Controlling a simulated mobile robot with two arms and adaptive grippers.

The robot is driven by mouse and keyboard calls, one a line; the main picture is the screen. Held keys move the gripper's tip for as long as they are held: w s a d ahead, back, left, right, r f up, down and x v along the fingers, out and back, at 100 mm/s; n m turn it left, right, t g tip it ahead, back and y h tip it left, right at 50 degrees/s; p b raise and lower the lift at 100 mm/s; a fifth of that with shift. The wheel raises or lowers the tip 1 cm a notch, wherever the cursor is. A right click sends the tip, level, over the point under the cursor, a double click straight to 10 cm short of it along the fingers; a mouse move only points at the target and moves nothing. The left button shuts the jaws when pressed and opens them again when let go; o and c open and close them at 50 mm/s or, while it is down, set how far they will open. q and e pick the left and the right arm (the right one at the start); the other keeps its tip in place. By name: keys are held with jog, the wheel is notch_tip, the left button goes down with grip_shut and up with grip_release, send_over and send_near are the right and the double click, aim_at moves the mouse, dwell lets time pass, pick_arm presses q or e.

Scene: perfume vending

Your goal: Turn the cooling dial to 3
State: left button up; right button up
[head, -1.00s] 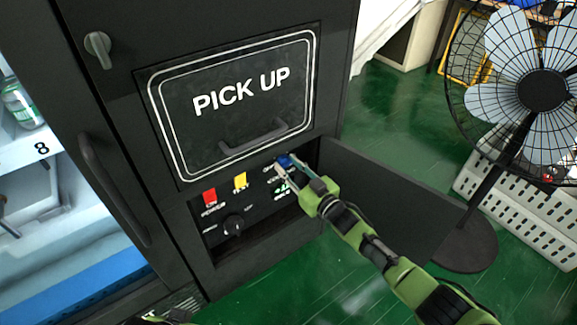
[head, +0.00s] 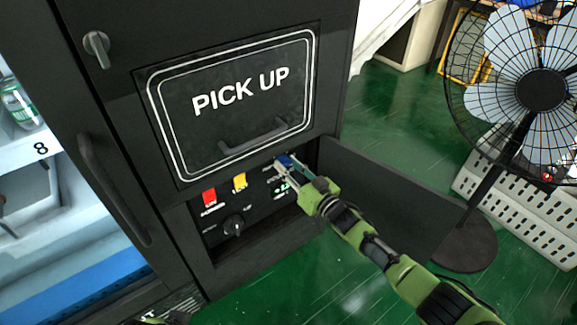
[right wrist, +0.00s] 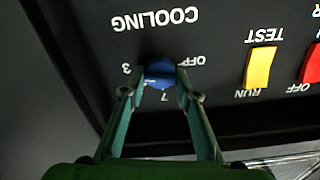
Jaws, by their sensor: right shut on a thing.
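The blue cooling dial (head: 284,161) is on the black control panel under the PICK UP hatch. It also shows in the right wrist view (right wrist: 161,72), where the lettering is upside down. My right gripper (head: 283,168) is shut on the dial, with one finger on each side in the right wrist view (right wrist: 156,92). There, OFF is right of the dial, 3 is left, and another mark is just below it. I cannot tell which mark the dial points to.
A yellow TEST switch (head: 239,182), a red switch (head: 209,197) and a black knob (head: 233,225) are left of the dial. An open black door (head: 385,195) stands right of the panel. A fan (head: 530,90) is farther right on the green floor.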

jog(key=o, duration=1)
jog(key=shift+f, duration=0.1)
jog(key=shift+c, duration=0.2)
pick_arm(q)
jog(key=shift+w, duration=0.1)
pick_arm(e)
jog(key=shift+o, duration=0.6)
pick_arm(q)
jog(key=shift+a, duration=0.1)
pick_arm(e)
jog(key=v, duration=1.2)
pick_arm(q)
jog(key=shift+w, duration=0.1)
